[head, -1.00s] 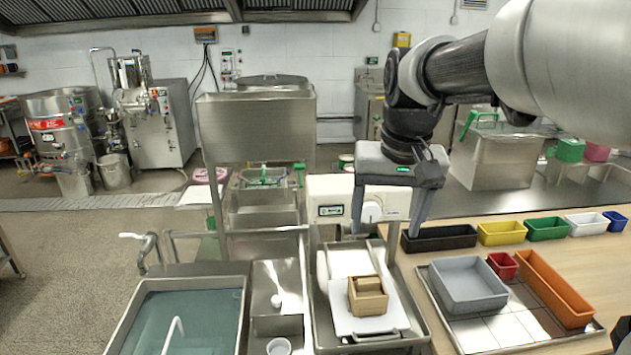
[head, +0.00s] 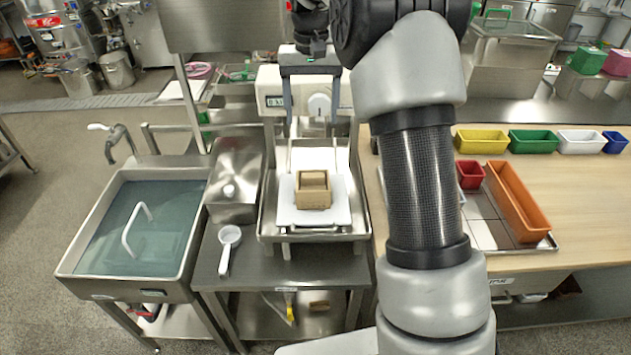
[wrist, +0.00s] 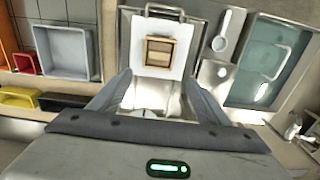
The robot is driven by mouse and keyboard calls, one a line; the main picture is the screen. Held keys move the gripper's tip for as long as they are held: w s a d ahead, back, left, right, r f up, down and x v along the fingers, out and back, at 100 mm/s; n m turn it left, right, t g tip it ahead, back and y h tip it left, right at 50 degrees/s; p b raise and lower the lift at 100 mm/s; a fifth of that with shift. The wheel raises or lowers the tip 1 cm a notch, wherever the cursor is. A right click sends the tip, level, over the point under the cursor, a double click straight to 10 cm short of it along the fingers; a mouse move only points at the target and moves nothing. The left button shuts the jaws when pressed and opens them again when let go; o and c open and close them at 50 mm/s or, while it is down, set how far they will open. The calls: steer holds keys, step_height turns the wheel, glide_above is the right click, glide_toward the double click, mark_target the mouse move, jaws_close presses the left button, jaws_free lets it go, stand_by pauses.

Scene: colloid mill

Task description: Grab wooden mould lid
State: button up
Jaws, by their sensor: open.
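A small square wooden mould (head: 313,200) stands upright on a white board in the steel tray in the head view. The wooden mould lid (head: 313,181) appears to sit inside the mould's top, with a bar across it. In the wrist view the lid (wrist: 159,52) shows from above, framed by the mould's walls. My gripper (head: 311,100) is open and empty, with its fingers pointing down. It is above and behind the mould, in front of the white machine, and apart from the lid. In the wrist view the mould lies beyond the fingertips (wrist: 158,82).
The white machine (head: 271,92) with a dial stands behind the tray (head: 267,228). A water-filled sink (head: 112,262) and a white ladle (head: 229,240) are to the left. Coloured bins, including an orange one (head: 517,205), are on the right table.

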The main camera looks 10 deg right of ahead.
steer(key=f, duration=0.1)
glide_above(313, 175)
steer(key=f, duration=1.1)
steer(key=shift+w+a+f+b, duration=0.1)
steer(key=shift+w+f+b, duration=0.1)
steer(key=shift+f+b, duration=0.1)
steer(key=shift+s+f, duration=0.15)
steer(key=shift+f, duration=2.55)
steer(key=shift+c, duration=0.4)
steer(key=c, duration=1.1)
